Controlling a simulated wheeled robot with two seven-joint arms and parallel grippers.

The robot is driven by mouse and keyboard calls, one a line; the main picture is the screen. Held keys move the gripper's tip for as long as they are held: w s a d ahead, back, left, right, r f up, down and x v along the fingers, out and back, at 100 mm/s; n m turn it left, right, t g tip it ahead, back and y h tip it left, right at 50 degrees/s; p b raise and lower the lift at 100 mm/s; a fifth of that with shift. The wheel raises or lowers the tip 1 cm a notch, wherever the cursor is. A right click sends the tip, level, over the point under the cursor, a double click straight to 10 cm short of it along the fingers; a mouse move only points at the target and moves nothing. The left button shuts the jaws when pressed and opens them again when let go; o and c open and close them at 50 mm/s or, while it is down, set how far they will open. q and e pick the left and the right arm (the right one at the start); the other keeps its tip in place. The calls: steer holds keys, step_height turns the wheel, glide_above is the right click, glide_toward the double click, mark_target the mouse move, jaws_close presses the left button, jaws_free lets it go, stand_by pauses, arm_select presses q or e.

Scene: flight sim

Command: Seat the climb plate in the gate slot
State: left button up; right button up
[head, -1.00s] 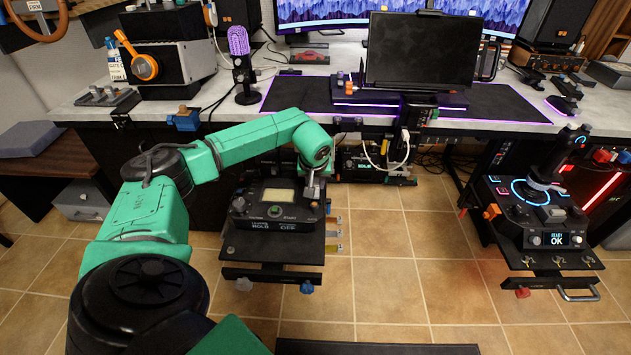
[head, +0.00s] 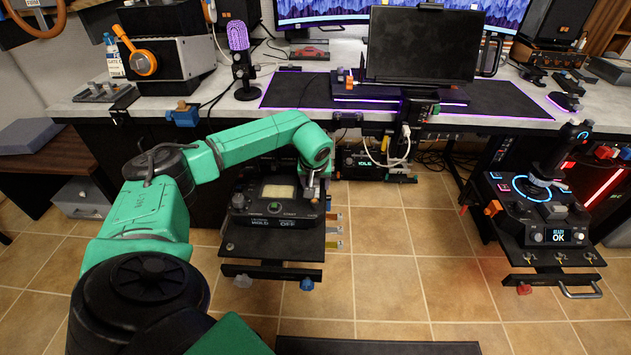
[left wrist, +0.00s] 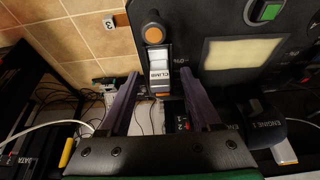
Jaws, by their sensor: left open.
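The climb plate (left wrist: 158,67), a pale piece marked CLIMB, lies by the edge of the black console in the left wrist view, with an orange round knob (left wrist: 153,34) just above it. My left gripper (left wrist: 166,92) is open, with its two dark fingers on either side of the plate's lower end. Whether they touch it I cannot tell. In the head view my left gripper (head: 313,188) is at the right edge of the console (head: 262,195), and the plate is too small to make out. I cannot pick out the gate slot. My right gripper is not in view.
Several coloured tabs (head: 333,229) stick out at the console's right side. A black shelf (head: 270,245) carries the console. A joystick unit (head: 545,205) stands at the right. Tiled floor (head: 400,270) between them is clear. Cables hang under the desk (head: 345,105).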

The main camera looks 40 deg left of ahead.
arm_select(q)
steer(key=p+v, duration=0.2)
steer(key=v, duration=1.2)
steer(key=shift+r, duration=0.25)
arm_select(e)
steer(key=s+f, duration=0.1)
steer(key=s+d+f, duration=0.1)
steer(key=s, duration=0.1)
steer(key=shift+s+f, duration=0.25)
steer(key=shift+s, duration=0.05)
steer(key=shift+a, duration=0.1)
